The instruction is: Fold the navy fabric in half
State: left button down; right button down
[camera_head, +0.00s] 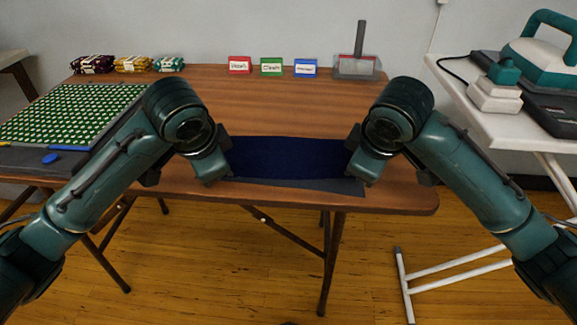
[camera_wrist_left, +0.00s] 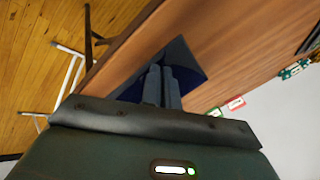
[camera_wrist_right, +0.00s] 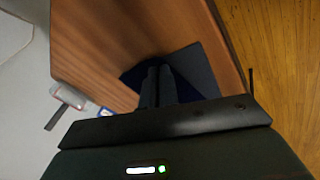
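The navy fabric (camera_head: 287,158) lies as a wide band near the table's front edge, between my two grippers. A grey-blue strip (camera_head: 340,187) shows along its front side; I cannot tell whether it is the fabric's other face or a sheet under it. My left gripper (camera_head: 226,174) is at the fabric's left end, and my right gripper (camera_head: 354,174) is at its right end. In the left wrist view the fingers (camera_wrist_left: 161,72) are close together at the fabric. In the right wrist view the fingers (camera_wrist_right: 157,72) look the same. The pinched cloth itself is mostly hidden.
The wooden table (camera_head: 210,100) is clear behind the fabric. A green patterned mat (camera_head: 70,113) lies at the left. Yarn-like bundles (camera_head: 132,64), small label signs (camera_head: 271,66) and a grey handled tool (camera_head: 357,64) stand at the back. A white side table (camera_head: 520,125) holds an iron-like machine (camera_head: 540,50).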

pick_arm(q)
jog(key=shift+a, duration=0.15)
pick_arm(e)
jog(key=shift+d, duration=0.15)
pick_arm(q)
jog(key=c, duration=1.3)
grip_release()
pick_arm(e)
jog(key=c, duration=1.3)
grip_release()
jog(key=shift+c, duration=0.2)
pick_arm(q)
jog(key=v, duration=0.4)
jog(key=shift+w+r, duration=0.1)
jog(key=shift+w, duration=0.15)
pick_arm(e)
jog(key=v, duration=0.4)
jog(key=shift+w+r, duration=0.1)
jog(key=shift+w, duration=0.1)
pick_arm(q)
jog(key=v, duration=0.4)
jog(key=s+v, duration=0.1)
jog(key=v, duration=0.2)
jog(key=shift+s+f, duration=0.1)
jog(key=shift+f, duration=0.25)
pick_arm(e)
jog(key=v, duration=0.4)
jog(key=s+v, duration=0.1)
jog(key=v, duration=0.2)
jog(key=shift+f, duration=0.35)
